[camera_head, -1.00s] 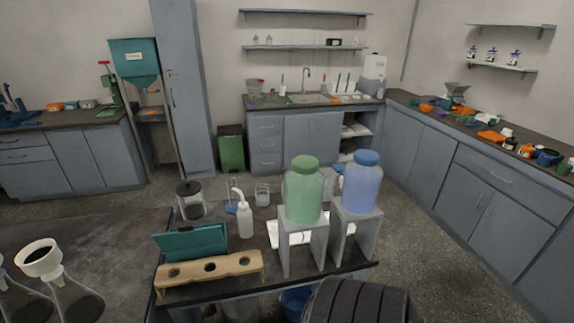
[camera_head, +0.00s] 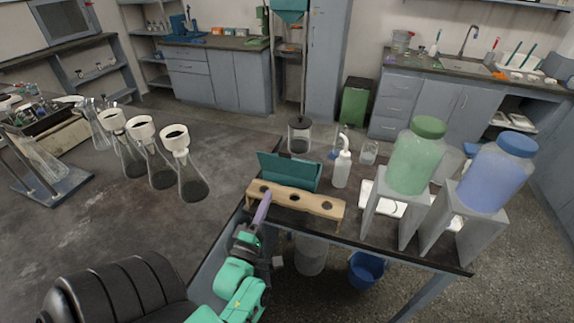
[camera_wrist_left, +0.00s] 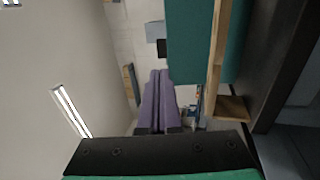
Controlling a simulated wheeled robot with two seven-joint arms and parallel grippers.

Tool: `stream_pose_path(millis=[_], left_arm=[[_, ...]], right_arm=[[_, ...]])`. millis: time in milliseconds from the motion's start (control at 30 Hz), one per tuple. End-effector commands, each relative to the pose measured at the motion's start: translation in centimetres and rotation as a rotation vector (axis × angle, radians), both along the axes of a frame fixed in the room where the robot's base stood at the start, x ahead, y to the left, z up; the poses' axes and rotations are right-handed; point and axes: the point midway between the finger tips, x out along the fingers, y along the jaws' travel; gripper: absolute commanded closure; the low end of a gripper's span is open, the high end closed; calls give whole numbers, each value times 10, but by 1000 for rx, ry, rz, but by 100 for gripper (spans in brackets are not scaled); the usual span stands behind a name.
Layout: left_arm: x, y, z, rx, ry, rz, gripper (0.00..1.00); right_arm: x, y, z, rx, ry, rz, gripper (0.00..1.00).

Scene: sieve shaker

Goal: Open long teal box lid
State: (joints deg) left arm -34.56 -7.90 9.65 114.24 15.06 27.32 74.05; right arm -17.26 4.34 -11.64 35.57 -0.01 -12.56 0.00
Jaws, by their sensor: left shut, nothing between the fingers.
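The long teal box (camera_head: 290,172) stands on the dark table behind a wooden rack with round holes. A slanted teal panel shows, but I cannot tell how far its lid is raised. My left gripper (camera_head: 265,198) has purple fingers and is shut and empty, at the left end of the rack, in front of the box's left end. My right gripper is not in view.
The wooden rack (camera_head: 309,202) lies between my left arm and the box. A white wash bottle (camera_head: 342,170), a dark-lidded jar (camera_head: 299,137) and grey stands holding a green bottle (camera_head: 416,158) and a blue bottle (camera_head: 496,175) are nearby. Flasks stand at left.

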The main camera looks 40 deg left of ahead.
Motion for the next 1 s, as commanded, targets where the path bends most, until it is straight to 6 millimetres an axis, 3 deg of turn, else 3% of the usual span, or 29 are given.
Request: stream_pose_path(millis=[500,700,1000], left_arm=[[99,35,32,4,2,-2,100],[114,40,33,5,4,-2,100],[115,40,33,4,7,-2,100]], right_arm=[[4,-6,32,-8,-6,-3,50],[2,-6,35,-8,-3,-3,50],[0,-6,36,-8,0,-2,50]])
